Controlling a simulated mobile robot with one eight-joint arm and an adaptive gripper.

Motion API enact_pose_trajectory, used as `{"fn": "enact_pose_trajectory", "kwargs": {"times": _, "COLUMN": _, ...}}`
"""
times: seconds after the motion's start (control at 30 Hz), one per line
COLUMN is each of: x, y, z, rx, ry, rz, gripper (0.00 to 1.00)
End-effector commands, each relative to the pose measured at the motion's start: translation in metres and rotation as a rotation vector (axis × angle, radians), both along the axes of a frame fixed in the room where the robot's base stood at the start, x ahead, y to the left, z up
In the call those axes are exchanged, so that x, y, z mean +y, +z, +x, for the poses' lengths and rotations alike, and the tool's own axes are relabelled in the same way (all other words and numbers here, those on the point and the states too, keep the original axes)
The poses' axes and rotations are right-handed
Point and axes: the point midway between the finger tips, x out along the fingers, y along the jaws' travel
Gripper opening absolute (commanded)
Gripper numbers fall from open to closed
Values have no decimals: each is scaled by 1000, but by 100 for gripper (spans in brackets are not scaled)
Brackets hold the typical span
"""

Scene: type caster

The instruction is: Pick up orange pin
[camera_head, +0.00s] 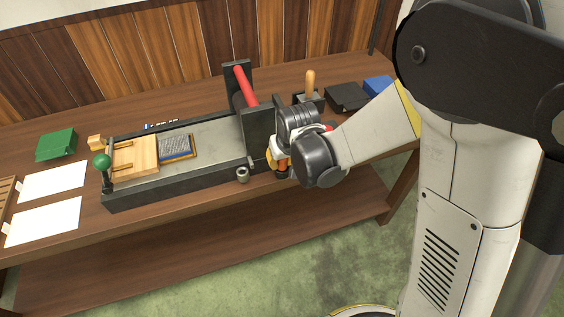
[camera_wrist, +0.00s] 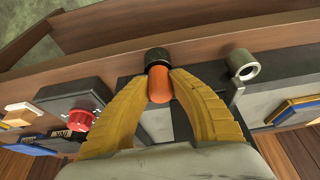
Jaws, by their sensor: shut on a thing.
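The orange pin (camera_wrist: 159,85) is in the middle of the wrist view, with a rounded orange body and a black part (camera_wrist: 156,57) at its far end. My gripper (camera_wrist: 158,80) has its two yellow fingers closed on either side of the orange body. In the head view, the orange pin (camera_head: 282,165) shows as a small orange patch, partly hidden by my gripper (camera_head: 276,160). It is at the front edge of the workbench, beside the press frame. Whether the pin is clear of the surface cannot be told.
The grey press bed (camera_head: 215,140) with a red roller (camera_head: 245,86) stands left of my gripper. A metal ring (camera_head: 243,174) sits at its front edge. A red knob (camera_wrist: 82,120) is near my left finger. A wooden-handled tool (camera_head: 310,82) and dark box (camera_head: 347,97) are behind.

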Motion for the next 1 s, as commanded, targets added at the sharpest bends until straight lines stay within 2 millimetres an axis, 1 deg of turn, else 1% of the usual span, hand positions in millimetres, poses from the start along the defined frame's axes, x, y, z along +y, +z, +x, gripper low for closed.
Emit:
{"fn": "enact_pose_trajectory", "kwargs": {"times": 0.13, "x": 0, "y": 3, "z": 0, "rx": 0, "ry": 0, "rz": 0, "gripper": 0}}
{"fn": "enact_pose_trajectory", "kwargs": {"times": 0.23, "x": 0, "y": 12, "z": 0, "rx": 0, "ry": 0, "rz": 0, "gripper": 0}}
{"fn": "enact_pose_trajectory", "kwargs": {"times": 0.37, "x": 0, "y": 33, "z": 0, "rx": 0, "ry": 0, "rz": 0, "gripper": 0}}
{"fn": "enact_pose_trajectory", "kwargs": {"times": 0.43, "x": 0, "y": 48, "z": 0, "rx": 0, "ry": 0, "rz": 0, "gripper": 0}}
{"fn": "enact_pose_trajectory", "kwargs": {"times": 0.57, "x": -24, "y": 63, "z": -21, "rx": 0, "ry": -3, "rz": 0, "gripper": 0}}
{"fn": "enact_pose_trajectory", "kwargs": {"times": 0.7, "x": -49, "y": 83, "z": -44, "rx": 0, "ry": -5, "rz": 1, "gripper": 0}}
{"fn": "enact_pose_trajectory", "kwargs": {"times": 0.8, "x": -64, "y": 95, "z": -58, "rx": 0, "ry": -4, "rz": 1, "gripper": 0}}
{"fn": "enact_pose_trajectory", "kwargs": {"times": 1.0, "x": -82, "y": 108, "z": -74, "rx": 0, "ry": -2, "rz": 1, "gripper": 0}}
